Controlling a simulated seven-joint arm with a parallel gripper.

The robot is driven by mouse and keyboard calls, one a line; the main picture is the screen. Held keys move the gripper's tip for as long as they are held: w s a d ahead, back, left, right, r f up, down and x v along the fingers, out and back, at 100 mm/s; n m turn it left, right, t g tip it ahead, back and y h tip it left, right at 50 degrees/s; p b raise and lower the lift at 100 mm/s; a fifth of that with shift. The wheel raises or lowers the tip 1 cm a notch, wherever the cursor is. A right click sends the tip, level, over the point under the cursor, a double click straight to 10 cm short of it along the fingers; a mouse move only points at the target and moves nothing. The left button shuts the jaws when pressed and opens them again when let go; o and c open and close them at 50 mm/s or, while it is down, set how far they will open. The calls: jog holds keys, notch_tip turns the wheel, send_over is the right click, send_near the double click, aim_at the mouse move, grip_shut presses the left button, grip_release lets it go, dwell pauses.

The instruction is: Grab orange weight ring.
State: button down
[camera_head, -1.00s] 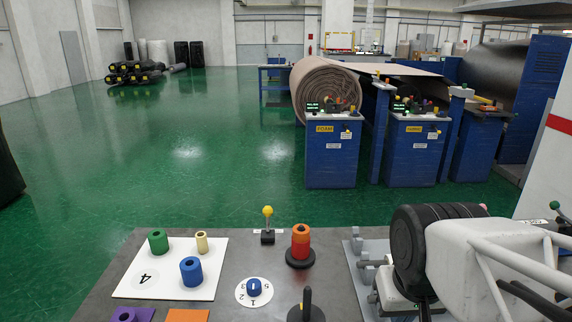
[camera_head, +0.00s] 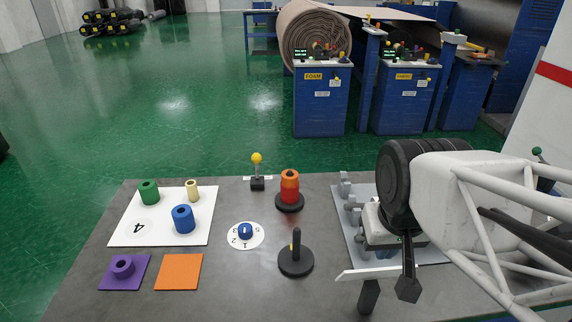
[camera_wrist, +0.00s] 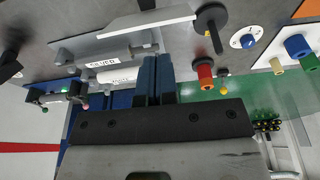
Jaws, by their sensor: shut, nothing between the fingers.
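The orange weight ring (camera_head: 289,192) stands on a black round base near the back middle of the table in the head view. It is part of a short orange-red stack, and where one ring ends is hard to tell. The stack also shows, mostly red, right of my fingers in the wrist view (camera_wrist: 205,78). My gripper (camera_wrist: 155,80) is shut and empty, apart from the stack. In the head view I cannot make out its fingertips.
An empty black peg stand (camera_head: 296,258) is in front of the stack. A yellow-ball lever (camera_head: 257,170), a numbered dial (camera_head: 245,232), and a white board (camera_head: 150,229) with green, blue and cream rings are left. Purple (camera_head: 115,278) and orange (camera_head: 179,272) mats lie in front.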

dwell(0.3)
jog(key=shift+c, duration=1.6)
grip_release()
jog(key=shift+w, duration=0.1)
jog(key=n+h, duration=1)
jog(key=n, duration=0.8)
send_over(290, 178)
jog(key=s+d, duration=0.2)
jog(key=s, duration=0.6)
notch_tip(290, 178, down, 8)
jog(key=w+a+f+n+t+h, duration=0.2)
jog(key=w+a+f+n, duration=0.2)
jog(key=w+a, duration=0.3)
jog(key=shift+a+f+n+t, duration=0.4)
jog(key=shift+a+f, duration=0.35)
jog(key=shift+w, duration=0.1)
jog(key=shift+x, duration=1.35)
